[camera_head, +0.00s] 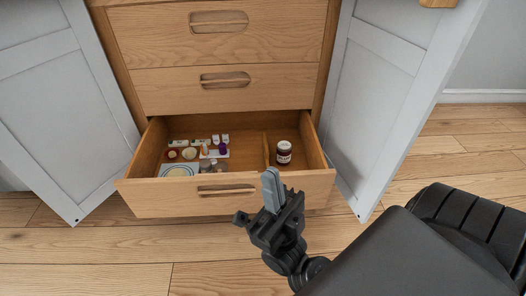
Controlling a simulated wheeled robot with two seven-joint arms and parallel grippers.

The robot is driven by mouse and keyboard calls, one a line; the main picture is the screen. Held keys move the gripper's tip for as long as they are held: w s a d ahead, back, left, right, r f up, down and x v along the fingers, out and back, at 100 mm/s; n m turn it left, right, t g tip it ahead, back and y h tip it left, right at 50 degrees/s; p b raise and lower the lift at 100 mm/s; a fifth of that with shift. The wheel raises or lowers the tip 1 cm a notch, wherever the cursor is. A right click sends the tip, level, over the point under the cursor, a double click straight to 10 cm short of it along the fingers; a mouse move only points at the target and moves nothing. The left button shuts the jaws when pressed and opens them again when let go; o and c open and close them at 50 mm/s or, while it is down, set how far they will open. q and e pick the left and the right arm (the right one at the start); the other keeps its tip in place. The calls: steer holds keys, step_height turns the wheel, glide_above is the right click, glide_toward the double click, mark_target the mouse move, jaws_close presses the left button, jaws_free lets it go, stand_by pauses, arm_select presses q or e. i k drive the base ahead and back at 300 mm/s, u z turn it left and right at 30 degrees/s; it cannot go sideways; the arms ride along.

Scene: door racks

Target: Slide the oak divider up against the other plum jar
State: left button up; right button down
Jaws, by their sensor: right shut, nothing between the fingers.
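The oak divider (266,150) is a thin upright wooden board running front to back inside the open drawer (150,195), right of its middle. A dark red jar (284,153) with a pale lid and a label stands upright in the compartment right of the divider, with a small gap between them. I cannot see a second such jar clearly; a small purple item (223,149) stands left of the divider. My right gripper (269,175) is shut and empty, in front of the drawer's front panel, near the divider's line. My left gripper is not in view.
The left compartment holds several small jars and boxes (189,153) and a plate (178,170). Open grey doors flank the drawer, left (60,100) and right (375,90). Two closed drawers (225,90) sit above.

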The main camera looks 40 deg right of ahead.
mark_target(265, 148)
steer(key=u, duration=1.5)
steer(key=i, duration=0.9)
steer(key=z, duration=1.95)
